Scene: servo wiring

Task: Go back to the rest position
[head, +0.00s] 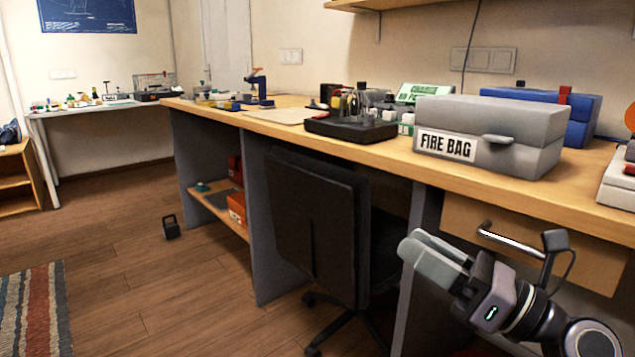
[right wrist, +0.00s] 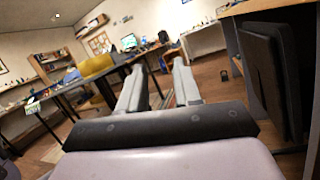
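My right gripper (head: 424,252) is in the head view at the lower right, in front of the workbench (head: 310,138) and below its top. In the right wrist view its two fingers (right wrist: 158,78) stand apart with nothing between them, so it is open and empty. It touches nothing that I can see. My left gripper and left arm are not in view.
A black chair (head: 318,225) stands at the bench, left of my right gripper. A drawer (head: 550,245) with a metal handle is close behind my right wrist. A grey fire bag box (head: 490,132) sits on the bench. Wooden floor (head: 130,260) at left is mostly clear.

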